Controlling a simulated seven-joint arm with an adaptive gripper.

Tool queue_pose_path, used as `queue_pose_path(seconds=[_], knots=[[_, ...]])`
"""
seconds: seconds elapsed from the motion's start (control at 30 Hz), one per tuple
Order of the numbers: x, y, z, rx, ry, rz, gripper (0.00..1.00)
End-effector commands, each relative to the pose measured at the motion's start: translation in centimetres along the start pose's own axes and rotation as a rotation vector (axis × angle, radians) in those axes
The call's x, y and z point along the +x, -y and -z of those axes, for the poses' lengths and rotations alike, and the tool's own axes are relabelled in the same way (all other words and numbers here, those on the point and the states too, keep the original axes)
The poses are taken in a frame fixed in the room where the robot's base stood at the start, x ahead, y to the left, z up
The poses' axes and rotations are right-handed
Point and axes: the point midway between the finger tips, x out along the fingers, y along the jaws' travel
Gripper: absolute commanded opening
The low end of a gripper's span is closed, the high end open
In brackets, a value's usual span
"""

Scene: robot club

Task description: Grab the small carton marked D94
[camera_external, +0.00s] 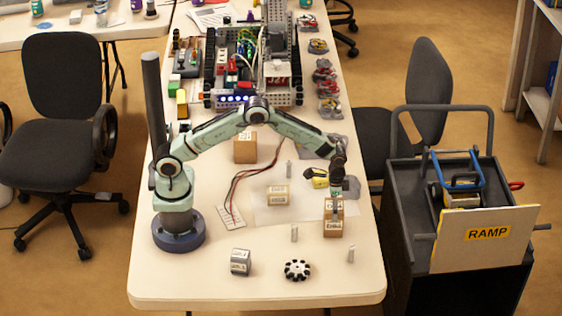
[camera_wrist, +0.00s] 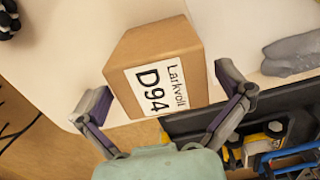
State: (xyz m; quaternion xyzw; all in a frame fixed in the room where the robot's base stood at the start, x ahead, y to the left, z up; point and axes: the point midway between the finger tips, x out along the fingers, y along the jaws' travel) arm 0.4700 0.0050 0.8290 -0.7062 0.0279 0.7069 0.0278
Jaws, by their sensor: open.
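The small brown carton (camera_wrist: 158,62) has a white label reading "Larkvoll D94" in the wrist view. It lies between the two spread fingers of my gripper (camera_wrist: 163,82), with gaps showing on both sides. In the external view, my gripper (camera_external: 336,190) points down at a brown carton (camera_external: 333,228) near the right edge of the table, which appears to be the same one. The fingers partly hide its top, and its label is too small to read there. My gripper is open and I cannot tell its height over the carton.
A tan box (camera_external: 277,201), a brown box (camera_external: 245,151) and a grey box (camera_external: 240,262) stand on the table (camera_external: 190,283). A black-and-white wheel (camera_external: 297,270) and small metal posts stand near the front. A dark cart (camera_external: 400,215) stands beyond the right edge.

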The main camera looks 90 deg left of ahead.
Motion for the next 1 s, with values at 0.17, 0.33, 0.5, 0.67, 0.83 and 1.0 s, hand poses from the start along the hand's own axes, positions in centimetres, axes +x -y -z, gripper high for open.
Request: queue_pose_path(seconds=[0.17, 0.33, 0.5, 0.67, 0.83, 1.0], knots=[[1.39, 0.0, 0.0, 0.0, 0.0, 0.0, 1.0], [1.47, 0.0, 0.02, 0.0, -0.002, 0.0, 1.0], [1.45, 0.0, 0.02, 0.0, -0.001, 0.0, 0.69], [1.47, 0.0, -0.01, 0.0, -0.001, 0.0, 0.4], [1.48, 0.01, -0.01, 0.0, -0.001, 0.0, 0.4], [1.09, 0.01, 0.0, 0.0, -0.001, 0.0, 0.4]])
